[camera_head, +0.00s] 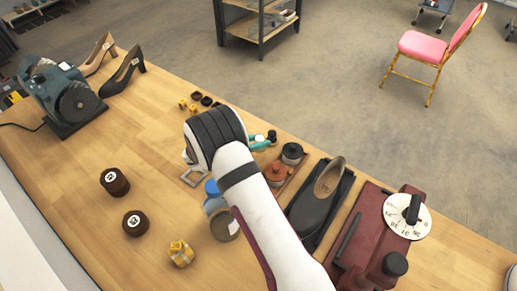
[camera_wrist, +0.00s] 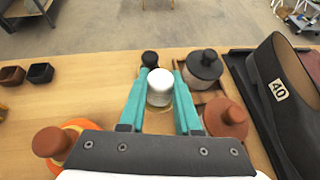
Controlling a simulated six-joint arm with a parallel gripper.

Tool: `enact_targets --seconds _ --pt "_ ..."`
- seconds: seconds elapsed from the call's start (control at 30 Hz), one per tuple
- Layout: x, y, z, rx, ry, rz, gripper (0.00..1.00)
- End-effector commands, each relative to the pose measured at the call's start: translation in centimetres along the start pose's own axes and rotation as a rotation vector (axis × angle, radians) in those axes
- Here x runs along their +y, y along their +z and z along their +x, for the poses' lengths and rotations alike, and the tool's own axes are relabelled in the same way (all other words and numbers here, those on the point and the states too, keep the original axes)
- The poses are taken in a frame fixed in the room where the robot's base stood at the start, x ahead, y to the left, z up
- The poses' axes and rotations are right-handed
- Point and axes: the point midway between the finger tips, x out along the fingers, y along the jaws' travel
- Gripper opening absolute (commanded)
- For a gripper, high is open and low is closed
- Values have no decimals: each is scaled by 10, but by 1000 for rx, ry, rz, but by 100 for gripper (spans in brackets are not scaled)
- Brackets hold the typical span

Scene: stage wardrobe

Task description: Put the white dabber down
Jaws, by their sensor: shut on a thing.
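The white dabber (camera_wrist: 160,88) is between the two teal fingers of my gripper (camera_wrist: 161,80) in the wrist view, with its pale rounded top facing the camera. My gripper is shut on it. In the head view my gripper (camera_head: 262,141) is partly hidden behind my wrist, near the far edge of the wooden table. The dabber's lower end is hidden, so I cannot tell whether it touches anything below.
A black-knobbed pot (camera_wrist: 205,67) and a red-brown pot (camera_wrist: 225,118) stand right of my gripper. A black-topped piece (camera_wrist: 150,60) is just beyond the dabber. A dark shoe (camera_head: 318,199) lies farther right. Clear wood (camera_head: 152,132) lies to the left.

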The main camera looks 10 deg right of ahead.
Motion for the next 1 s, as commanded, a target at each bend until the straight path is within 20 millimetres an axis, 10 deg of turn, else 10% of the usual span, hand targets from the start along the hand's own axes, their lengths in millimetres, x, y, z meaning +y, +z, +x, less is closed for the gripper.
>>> enact_targets --seconds 0.2,0.57,0.6,0.73,1.0 --pt "2 -34 17 0 -1 -4 0" --pt "2 -39 20 0 0 -2 0" --pt "2 -39 20 0 0 -1 37" --pt "2 -39 20 0 0 -1 60" --pt "2 -38 20 0 0 -1 62"
